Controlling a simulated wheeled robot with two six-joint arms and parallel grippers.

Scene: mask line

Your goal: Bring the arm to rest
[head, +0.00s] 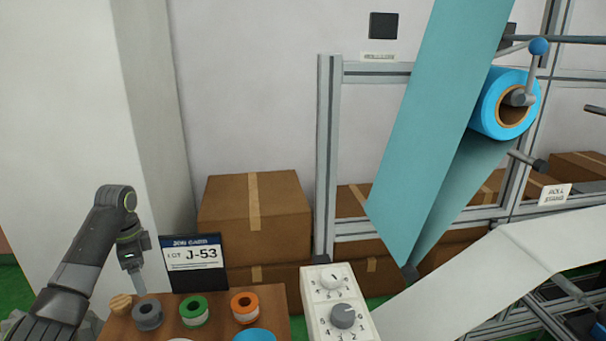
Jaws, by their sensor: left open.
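My left arm comes in from the lower left, bends at a raised elbow and points down. Its gripper (139,288) hangs above the left part of a brown wooden board, near a grey ring-shaped roll and a small wooden piece. The gripper looks small here. Its jaws are open and I see nothing held between them. Whether its tips touch anything below cannot be made out. My right arm and gripper are not in the picture.
The board (273,324) bears grey (148,315), green (194,311) and orange (245,307) rolls. A white dial box (338,308) is to the right. A blue roll (487,105) hangs on the frame. Cardboard boxes (254,215) stand behind.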

